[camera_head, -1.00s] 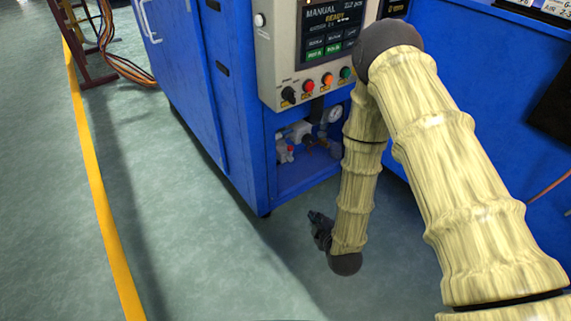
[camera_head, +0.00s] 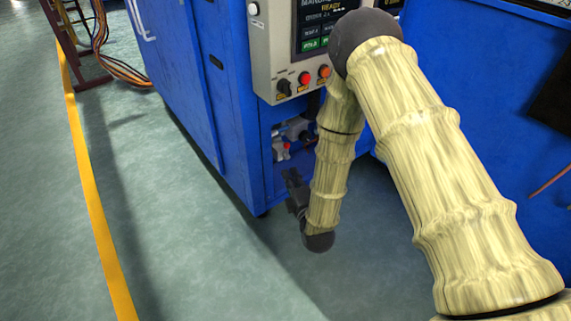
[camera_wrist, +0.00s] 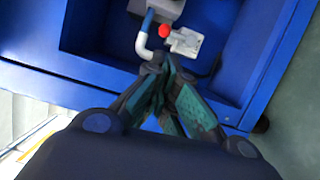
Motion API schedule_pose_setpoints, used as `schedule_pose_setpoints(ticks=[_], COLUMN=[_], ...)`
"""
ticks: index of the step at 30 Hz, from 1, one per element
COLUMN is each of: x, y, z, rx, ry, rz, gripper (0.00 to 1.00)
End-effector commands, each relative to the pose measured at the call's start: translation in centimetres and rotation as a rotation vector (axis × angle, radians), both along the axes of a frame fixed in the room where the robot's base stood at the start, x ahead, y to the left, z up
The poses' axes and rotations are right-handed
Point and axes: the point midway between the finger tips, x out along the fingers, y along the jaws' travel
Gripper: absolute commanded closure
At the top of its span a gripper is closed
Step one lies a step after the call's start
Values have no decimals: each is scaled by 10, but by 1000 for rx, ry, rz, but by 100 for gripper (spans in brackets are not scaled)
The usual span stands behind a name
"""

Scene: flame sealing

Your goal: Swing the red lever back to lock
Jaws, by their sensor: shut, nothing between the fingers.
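The red lever shows as a small round red end (camera_wrist: 165,31) in the wrist view, beside a pale metal block (camera_wrist: 186,42) and a white bent pipe (camera_wrist: 146,42). In the head view its red part (camera_head: 286,146) is small, inside the recess low in the blue machine. My gripper (camera_wrist: 168,66) is shut and empty, with its fingertips pointing toward the recess just short of the red end. In the head view my gripper (camera_head: 292,178) is low in front of the recess. I cannot tell how the lever is turned.
The blue machine (camera_head: 185,90) has a recess with a raised blue edge (camera_wrist: 90,60) around it. A grey control panel (camera_head: 272,60) with buttons hangs above. A yellow floor line (camera_head: 90,190) runs at left, with clear green floor between.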

Motion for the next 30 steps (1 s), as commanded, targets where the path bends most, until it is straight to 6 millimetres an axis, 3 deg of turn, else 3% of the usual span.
schedule_pose_setpoints(ticks=[18, 30], x=[80, 92], y=[25, 29], z=[-1, 2], rx=[2, 0], ry=[0, 1], rz=[-1, 0], gripper=[100, 100])
